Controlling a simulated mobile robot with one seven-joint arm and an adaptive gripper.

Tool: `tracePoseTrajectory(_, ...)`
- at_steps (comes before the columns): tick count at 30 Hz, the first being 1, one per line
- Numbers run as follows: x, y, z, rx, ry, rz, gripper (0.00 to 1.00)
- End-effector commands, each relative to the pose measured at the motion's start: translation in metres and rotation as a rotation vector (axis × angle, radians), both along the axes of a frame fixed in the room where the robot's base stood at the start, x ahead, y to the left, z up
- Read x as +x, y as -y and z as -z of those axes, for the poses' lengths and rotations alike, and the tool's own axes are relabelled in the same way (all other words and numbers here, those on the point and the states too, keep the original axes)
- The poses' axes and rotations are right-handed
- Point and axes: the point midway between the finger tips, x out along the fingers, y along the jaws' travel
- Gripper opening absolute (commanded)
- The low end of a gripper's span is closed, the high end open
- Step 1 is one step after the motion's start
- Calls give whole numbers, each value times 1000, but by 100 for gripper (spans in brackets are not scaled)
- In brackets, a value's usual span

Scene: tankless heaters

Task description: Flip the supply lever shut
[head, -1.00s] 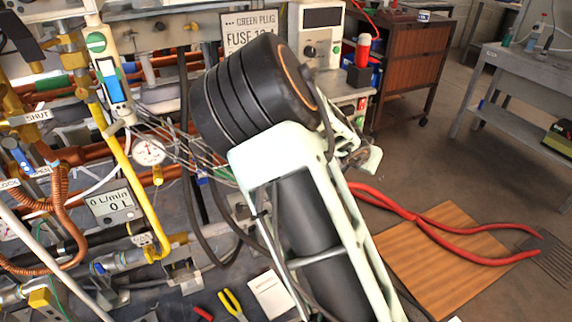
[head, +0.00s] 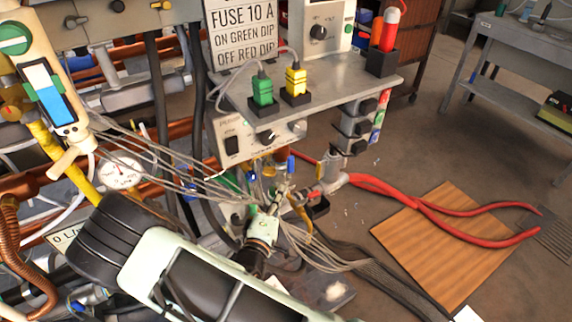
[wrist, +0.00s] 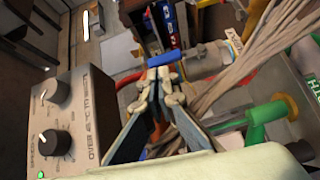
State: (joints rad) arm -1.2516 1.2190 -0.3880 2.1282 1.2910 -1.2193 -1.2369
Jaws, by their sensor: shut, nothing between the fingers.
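A small blue lever handle (wrist: 164,58) shows in the wrist view beside a silver pipe fitting (wrist: 207,60). It looks like the supply lever, though no label on it is readable. In the head view a blue handle (head: 291,164) stands near the fitting where the red hoses join. My gripper (wrist: 160,76) is shut and empty, its fingertips just short of the blue handle; contact cannot be told. In the head view my gripper (head: 279,190) is small and partly lost among wires, below the grey control box.
The grey control box (head: 262,140) with knobs stands close by; it fills the left of the wrist view (wrist: 62,125). Grey wires (head: 175,155) cross near my arm. Red hoses (head: 420,205) run right over a wooden board (head: 445,245). A green handle (wrist: 268,116) is at right.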

Motion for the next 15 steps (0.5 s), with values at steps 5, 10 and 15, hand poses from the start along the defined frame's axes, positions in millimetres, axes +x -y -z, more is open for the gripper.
tracePoseTrajectory(5,-16,-20,5,-73,19,-68,0)
tracePoseTrajectory(10,-18,-23,5,-83,23,-77,0)
tracePoseTrajectory(15,-18,-22,5,-81,22,-75,0)
